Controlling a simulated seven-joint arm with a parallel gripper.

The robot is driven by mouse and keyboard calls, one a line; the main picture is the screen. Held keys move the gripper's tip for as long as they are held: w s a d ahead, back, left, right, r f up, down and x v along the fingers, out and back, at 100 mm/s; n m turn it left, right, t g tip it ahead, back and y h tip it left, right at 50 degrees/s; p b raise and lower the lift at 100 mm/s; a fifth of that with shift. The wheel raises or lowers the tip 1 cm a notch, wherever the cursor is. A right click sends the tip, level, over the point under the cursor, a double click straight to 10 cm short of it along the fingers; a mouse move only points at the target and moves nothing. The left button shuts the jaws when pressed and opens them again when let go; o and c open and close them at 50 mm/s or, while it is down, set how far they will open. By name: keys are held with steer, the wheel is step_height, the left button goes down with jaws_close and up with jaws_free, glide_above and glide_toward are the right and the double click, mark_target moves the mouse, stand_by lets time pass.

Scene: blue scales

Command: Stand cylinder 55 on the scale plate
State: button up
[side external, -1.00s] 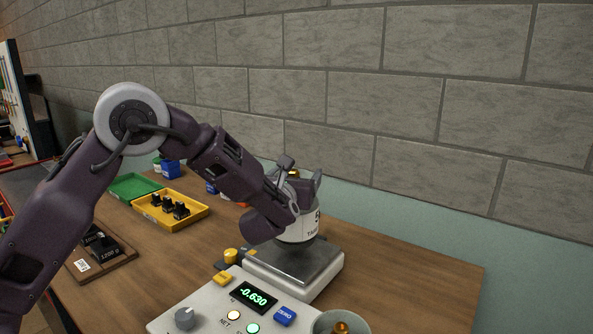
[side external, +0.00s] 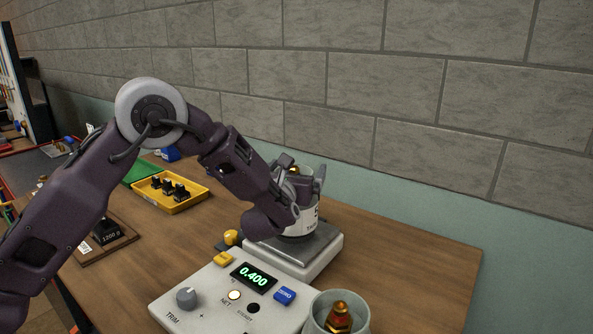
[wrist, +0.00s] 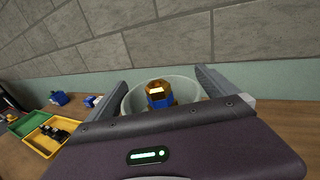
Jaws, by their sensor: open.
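A white cylindrical vessel (side external: 304,222) with dark lettering is upright on the metal scale plate (side external: 318,244); its base looks to rest on the plate. Only part of the lettering shows, so I cannot read the full mark. In the wrist view its pale rim (wrist: 130,103) surrounds a brass piece with a blue band (wrist: 160,93). My gripper (side external: 305,182) is around the vessel's upper part, one finger on each side. The fingers (wrist: 163,80) are open in the wrist view. My wrist hides the vessel's left side. The scale display (side external: 254,277) reads 0.400.
The scale's console (side external: 215,312) has a trim knob, a blue zero button (side external: 285,295) and lamps. A grey cup (side external: 358,321) with a brass weight stands at the front right. A yellow tray (side external: 190,202) of black weights lies left. The table's right side is clear.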

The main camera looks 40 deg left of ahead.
steer(key=f+v, duration=0.1)
steer(key=v, duration=1.1)
steer(key=s+a+r+n+g+y, duration=0.45)
steer(key=s+a+n, duration=0.3)
steer(key=a, duration=0.35)
steer(key=s+a+f+n+g+h, duration=0.1)
steer(key=s+a+n+g, duration=0.25)
steer(key=s+n, duration=0.35)
steer(key=s+a+f+n+g+h, duration=0.15)
steer(key=s+n+g, duration=0.3)
steer(key=s, duration=0.55)
steer(key=s+d+r+n+t+h, duration=0.1)
steer(key=s+d+n+t+h, duration=0.1)
steer(key=s+d+n+h, duration=0.6)
steer(key=d+n, duration=0.4)
steer(key=d, duration=0.1)
steer(key=shift+s+r+n+h, duration=0.2)
steer(key=shift+r+n+h, duration=0.1)
